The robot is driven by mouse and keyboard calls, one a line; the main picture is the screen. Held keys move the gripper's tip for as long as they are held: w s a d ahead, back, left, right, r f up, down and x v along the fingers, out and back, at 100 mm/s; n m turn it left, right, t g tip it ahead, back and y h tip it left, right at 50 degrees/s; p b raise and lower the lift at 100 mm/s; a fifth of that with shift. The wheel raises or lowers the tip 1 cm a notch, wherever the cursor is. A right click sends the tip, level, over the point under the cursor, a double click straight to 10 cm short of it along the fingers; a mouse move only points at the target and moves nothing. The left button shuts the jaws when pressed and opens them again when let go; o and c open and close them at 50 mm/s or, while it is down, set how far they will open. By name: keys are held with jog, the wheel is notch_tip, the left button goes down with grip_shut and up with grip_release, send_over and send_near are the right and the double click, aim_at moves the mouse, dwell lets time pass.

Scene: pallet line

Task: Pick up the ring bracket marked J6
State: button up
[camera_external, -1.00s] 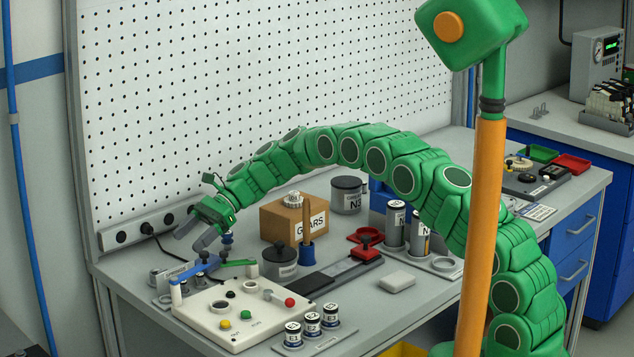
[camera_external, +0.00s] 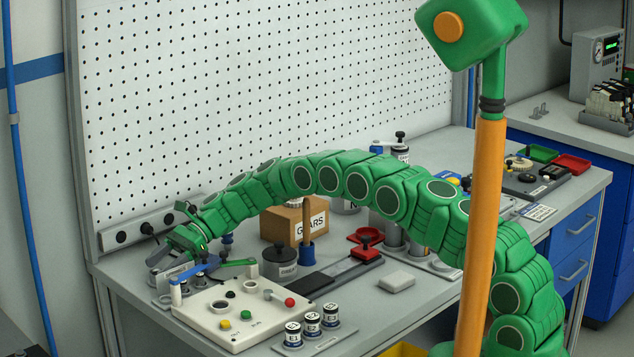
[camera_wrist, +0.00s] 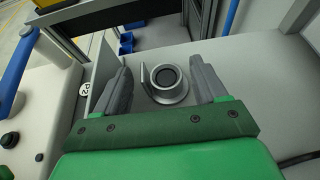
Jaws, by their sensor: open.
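A grey ring-shaped part (camera_wrist: 167,79) with a round dark centre stands on the bench in the wrist view, with a thin upright piece at its left side. I cannot read a J6 mark on it. My gripper (camera_wrist: 161,64) is open, with one grey finger on each side of the part and a gap at both sides. In the external view my gripper (camera_external: 163,260) is low over the left end of the bench, behind the white control box. The ring part cannot be made out there.
A plate marked P2 (camera_wrist: 85,90) stands close by my left finger. A power strip (camera_external: 150,228) runs along the pegboard. Bare bench (camera_wrist: 235,75) lies right of the fingers.

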aim_at(153, 275)
jog(key=x, duration=0.3)
jog(key=shift+s+f, duration=0.1)
jog(key=shift+s, duration=0.1)
jog(key=c, duration=1)
